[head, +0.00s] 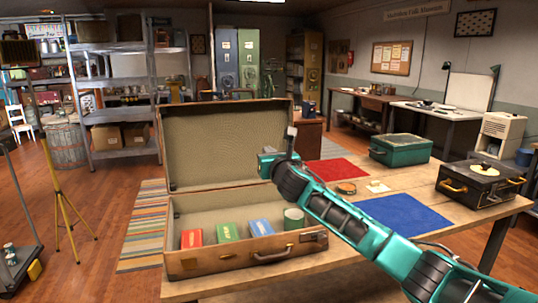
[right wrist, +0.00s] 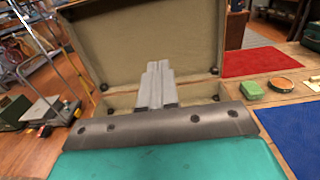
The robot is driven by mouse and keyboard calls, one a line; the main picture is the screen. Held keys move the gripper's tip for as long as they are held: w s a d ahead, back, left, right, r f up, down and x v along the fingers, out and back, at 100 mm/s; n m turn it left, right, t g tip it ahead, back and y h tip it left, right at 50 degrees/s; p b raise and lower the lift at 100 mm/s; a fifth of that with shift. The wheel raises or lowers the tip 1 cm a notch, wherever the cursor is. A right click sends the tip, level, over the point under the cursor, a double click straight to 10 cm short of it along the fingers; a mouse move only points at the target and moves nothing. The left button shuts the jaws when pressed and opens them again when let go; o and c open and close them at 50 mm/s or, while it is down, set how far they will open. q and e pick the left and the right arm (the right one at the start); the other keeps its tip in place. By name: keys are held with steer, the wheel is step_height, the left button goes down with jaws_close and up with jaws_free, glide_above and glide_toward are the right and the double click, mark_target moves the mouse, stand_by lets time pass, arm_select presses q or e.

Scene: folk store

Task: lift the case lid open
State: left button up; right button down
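The brown suitcase (head: 220,262) stands on the wooden table. Its lid (head: 225,145) is raised and stands roughly upright at the back, tan lining facing me. A red box (head: 192,238), a green box (head: 222,232), a blue box (head: 261,227) and a green can (head: 294,218) sit in the base. My right gripper (head: 291,133) is at the lid's right edge, with its fingers pointing up. In the right wrist view its fingers (right wrist: 158,75) look closed together in front of the lid lining (right wrist: 140,45). Contact with the lid is unclear. My left gripper is out of view.
On the table (head: 320,188) to the right are a red mat (head: 338,172), a blue mat (head: 403,215), a teal case (head: 401,150) and a black case (head: 480,185). A yellow tripod (head: 65,200) and metal shelves (head: 118,100) stand at left.

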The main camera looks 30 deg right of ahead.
steer(key=v, duration=1.1)
stand_by(0.4)
steer(key=shift+a, duration=0.1)
steer(key=s+a+f+m+g+y, duration=0.1)
steer(key=s+a+f+m+y, duration=0.15)
steer(key=a+f+m, duration=0.4)
steer(key=s+a+f+m+g+y, duration=0.1)
steer(key=s+a+f+m+g, duration=0.2)
steer(key=f, duration=0.7)
steer(key=s+a+f+m+y, duration=0.2)
steer(key=s+a+f+m, duration=0.15)
steer(key=f, duration=0.45)
steer(key=s+a+f+m+g, duration=0.1)
steer(key=s+a+f+m, duration=0.1)
steer(key=s+f+m, duration=0.4)
steer(key=s+a+f+m+g, duration=0.1)
steer(key=s+a+f+m, duration=0.1)
steer(key=s+f+m, duration=0.4)
steer(key=s+m, duration=0.5)
steer(key=s, duration=0.1)
steer(key=shift+s+a+m+g, duration=0.35)
steer(key=shift+a+m+g, duration=0.05)
steer(key=shift+s+d+f+y, duration=0.1)
steer(key=shift+d+y, duration=0.05)
steer(key=shift+y, duration=0.1)
